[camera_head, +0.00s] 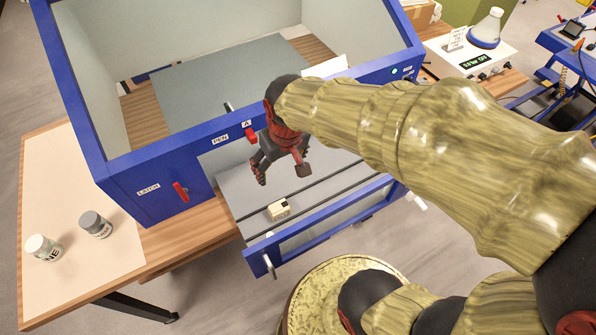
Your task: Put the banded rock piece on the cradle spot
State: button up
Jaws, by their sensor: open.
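A small cream block with a dark patch (279,209), which looks like the banded rock piece, lies on the grey floor (235,182) at the front of the blue-framed cabinet, close to its front rail. My gripper (281,177) hangs above and just behind the block, pointing down. Its dark fingers are spread apart with nothing between them, and it does not touch the block. I cannot make out a marked cradle spot; my arm hides part of the cabinet's right side.
The blue cabinet frame (145,160) has a red latch handle (180,192). A low blue front rail (330,222) borders the block's area. Two jars, white-lidded (43,248) and grey-lidded (95,224), stand left. A flask (487,28) stands at the back right.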

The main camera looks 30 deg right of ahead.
jog(key=s+r+t, duration=0.2)
jog(key=s+r, duration=0.8)
jog(key=shift+t, duration=0.4)
notch_tip(320, 180, down, 17)
jog(key=b, duration=1.7)
jog(key=shift+w+r, duration=0.1)
jog(key=shift+c, duration=0.5)
